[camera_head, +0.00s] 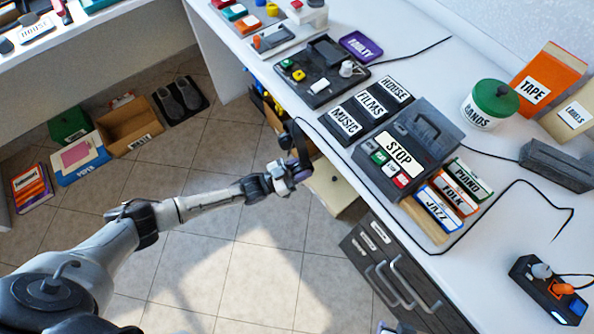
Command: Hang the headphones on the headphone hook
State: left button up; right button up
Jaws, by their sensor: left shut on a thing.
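My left gripper (298,171) is beside the front edge of the white desk, over the floor, and shut on a dark thing. That thing appears to be the headphones (298,140), a thin black curved shape rising from the gripper against the desk edge; its lower part is hidden by the fingers. I cannot make out the headphone hook; it may be hidden at the desk edge behind the gripper. A small grey piece at the bottom edge may be my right gripper (385,328); its fingers cannot be made out.
The white desk (497,215) carries a black STOP machine (408,150), labelled boxes, a BANDS jar (490,105) and a black cable along its edge. A dark drawer unit (385,275) with grey handles stands below. Boxes and shoes (180,97) lie far left; the tiled floor in the middle is clear.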

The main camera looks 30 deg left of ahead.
pick_arm(q)
jog(key=shift+w+d+f+b, duration=0.1)
jog(key=shift+w+d+b, duration=0.25)
jog(key=shift+w, duration=0.25)
jog(key=shift+w+d+b, duration=0.2)
jog(key=shift+w+b, duration=0.2)
jog(key=shift+w, duration=0.2)
jog(key=shift+w+d+f+b, duration=0.1)
jog(key=shift+w+d+b, duration=0.25)
jog(key=shift+w, duration=0.25)
jog(key=shift+w+d+f+b, duration=0.2)
jog(key=shift+w+d+b, duration=0.05)
jog(key=shift+w+b, duration=0.3)
jog(key=shift+w, duration=0.1)
jog(key=o, duration=1.2)
jog(key=shift+f, duration=0.1)
